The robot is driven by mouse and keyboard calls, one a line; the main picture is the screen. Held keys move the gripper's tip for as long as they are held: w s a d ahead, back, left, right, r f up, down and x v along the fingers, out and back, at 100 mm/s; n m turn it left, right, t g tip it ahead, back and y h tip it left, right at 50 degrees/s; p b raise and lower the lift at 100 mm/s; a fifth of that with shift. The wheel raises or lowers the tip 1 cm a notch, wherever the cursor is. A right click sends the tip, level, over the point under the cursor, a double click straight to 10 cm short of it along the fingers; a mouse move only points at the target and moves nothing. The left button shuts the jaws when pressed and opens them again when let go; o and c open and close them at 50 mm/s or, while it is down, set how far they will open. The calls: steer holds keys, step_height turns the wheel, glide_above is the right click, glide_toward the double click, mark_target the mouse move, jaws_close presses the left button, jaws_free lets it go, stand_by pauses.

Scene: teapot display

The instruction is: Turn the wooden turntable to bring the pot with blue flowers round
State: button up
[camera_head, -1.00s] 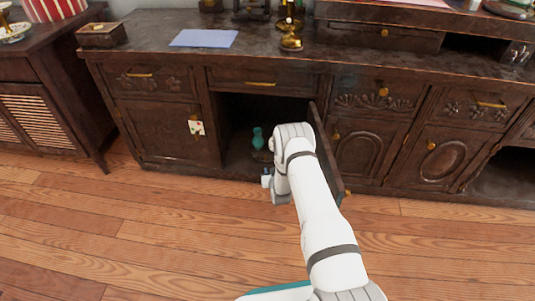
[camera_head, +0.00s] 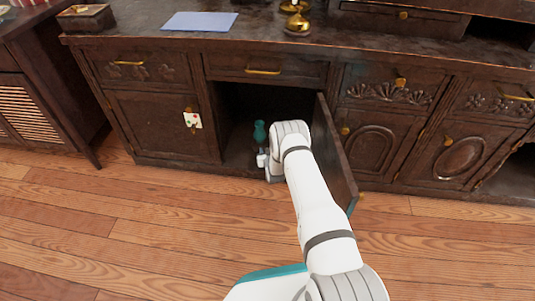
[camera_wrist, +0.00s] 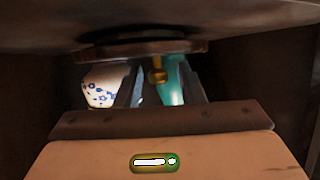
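The wrist view appears upside down. The dark wooden turntable (camera_wrist: 140,50) shows there as a slab edge inside the cupboard, with a small brass knob (camera_wrist: 158,70) at its rim. A white pot with blue flowers (camera_wrist: 100,93) stands beyond it at the left of the wrist view, partly hidden by my gripper. A teal vase (camera_wrist: 173,78) is behind the right finger; it also shows in the head view (camera_head: 260,132). My gripper (camera_wrist: 162,76) is open, its fingers on either side of the knob. I cannot tell whether they touch it. In the head view my wrist hides the gripper.
The cupboard's open door (camera_head: 337,150) stands just right of my arm. A closed door with a floral tag (camera_head: 193,120) is on the left. Dark cabinet walls close in on both sides in the wrist view. The wooden floor (camera_head: 120,235) in front is clear.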

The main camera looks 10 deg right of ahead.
steer(key=shift+w+d+f, duration=0.1)
steer(key=shift+w, duration=0.2)
steer(key=shift+c, duration=0.5)
jaws_close()
